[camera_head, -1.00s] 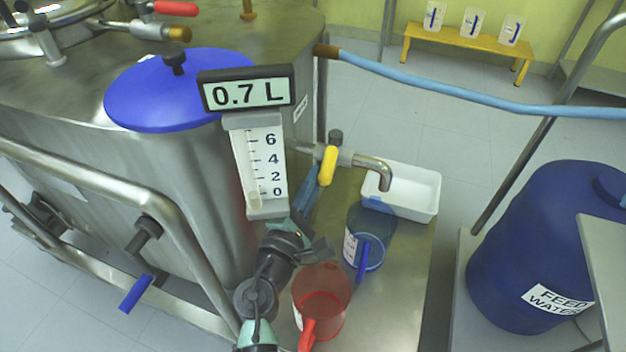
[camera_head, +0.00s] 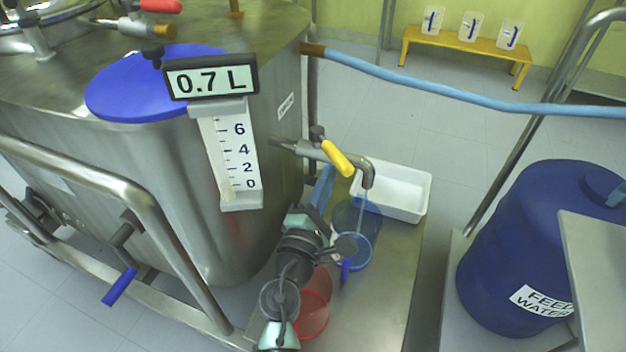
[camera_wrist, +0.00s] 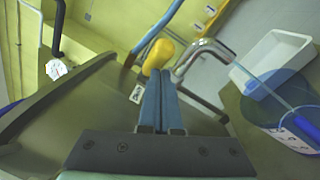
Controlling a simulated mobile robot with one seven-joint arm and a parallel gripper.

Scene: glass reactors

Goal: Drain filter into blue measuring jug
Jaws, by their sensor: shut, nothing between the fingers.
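The filter drain valve has a yellow handle (camera_head: 337,158), slanted along the bent metal spout (camera_head: 368,175). A thin stream falls from the spout into the translucent blue measuring jug (camera_head: 352,252) below it; the stream also shows in the wrist view. My gripper (camera_wrist: 160,75) is shut and empty, its blue fingertips just beside the yellow handle in the wrist view; whether they touch it I cannot tell. My arm partly hides the jug's front in the head view. The level display (camera_head: 211,80) reads 0.7 L.
A red jug (camera_head: 315,313) stands in front, partly behind my arm. A white tray (camera_head: 408,205) sits behind the blue jug. The filter tank (camera_head: 235,240) is at left. The feed water drum (camera_head: 510,250) is at right. A blue hose (camera_head: 450,94) crosses above.

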